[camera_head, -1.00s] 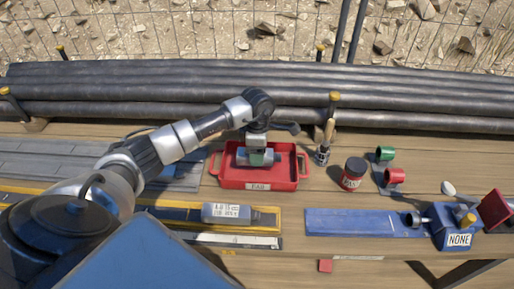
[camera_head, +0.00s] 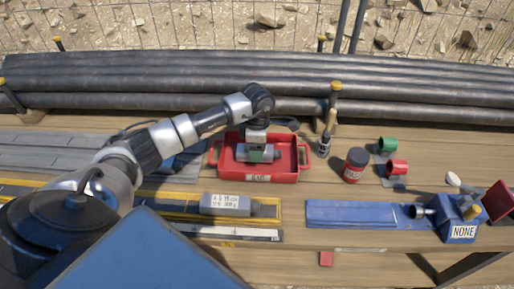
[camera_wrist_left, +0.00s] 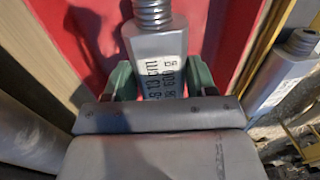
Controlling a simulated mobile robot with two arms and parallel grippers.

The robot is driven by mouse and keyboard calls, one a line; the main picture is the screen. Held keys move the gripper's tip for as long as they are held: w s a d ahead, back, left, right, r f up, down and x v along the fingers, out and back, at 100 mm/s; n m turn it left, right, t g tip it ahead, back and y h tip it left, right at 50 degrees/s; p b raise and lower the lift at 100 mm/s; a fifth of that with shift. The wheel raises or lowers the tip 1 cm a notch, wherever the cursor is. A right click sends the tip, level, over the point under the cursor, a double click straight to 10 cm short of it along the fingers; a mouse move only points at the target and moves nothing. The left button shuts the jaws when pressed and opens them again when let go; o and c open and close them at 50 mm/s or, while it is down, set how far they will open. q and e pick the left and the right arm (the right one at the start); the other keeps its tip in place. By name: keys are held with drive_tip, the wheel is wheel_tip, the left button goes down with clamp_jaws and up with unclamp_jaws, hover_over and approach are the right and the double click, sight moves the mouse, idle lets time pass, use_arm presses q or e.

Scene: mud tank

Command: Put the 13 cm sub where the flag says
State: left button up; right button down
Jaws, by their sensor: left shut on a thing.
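A second grey sub (camera_head: 226,204), labelled 15 cm, lies in the yellow-edged tray (camera_head: 279,220) in front. A small sign reading NONE (camera_head: 462,231) is on the blue block (camera_head: 446,214) at the right. My right gripper is not in view.
A dark can with a red band (camera_head: 354,165), a green cup (camera_head: 387,145) and a red cup (camera_head: 397,167) stand right of the red tray. A flat blue strip (camera_head: 355,214) lies in front. Long dark pipes (camera_head: 200,89) run along the back.

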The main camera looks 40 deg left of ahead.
use_arm(q)
drive_tip(key=shift+f+b, duration=0.2)
drive_tip(key=shift+b, duration=0.15)
idle(0.3)
drive_tip(key=o, duration=1.4)
drive_tip(key=shift+o, duration=1.4)
drive_tip(key=shift+f, duration=0.1)
drive_tip(key=shift+r+p, duration=2.3)
drive_tip(key=shift+r, duration=1.3)
drive_tip(key=shift+f, duration=0.1)
